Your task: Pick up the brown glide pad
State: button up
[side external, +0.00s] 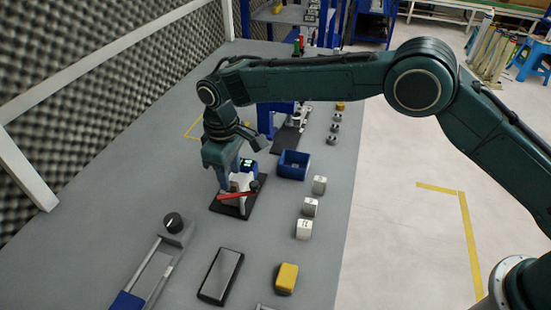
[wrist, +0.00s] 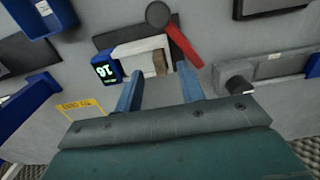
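The brown glide pad (wrist: 160,62) shows in the wrist view as a small upright brown piece at the right part of a white block (wrist: 132,58). My gripper (wrist: 160,70) has two blue fingers spread apart, with the pad appearing between their tips and not touched by either. In the side external view my gripper (side external: 229,180) points down over the device on a black base plate (side external: 227,208). The pad cannot be made out there. A red lever (wrist: 184,43) with a dark knob lies close beside the pad, and a blue display (wrist: 105,69) stands left of the block.
A blue bin (side external: 293,164) stands right of the device. Several white blocks (side external: 310,207) line the table's right side. A yellow-topped block (side external: 287,278), a dark flat tablet-like object (side external: 221,275) and a slide rail with a black knob (side external: 172,222) are nearer. Grey table is free between them.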

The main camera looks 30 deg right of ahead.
aim_at(232, 190)
jog(key=shift+f, duration=1.25)
grip_shut()
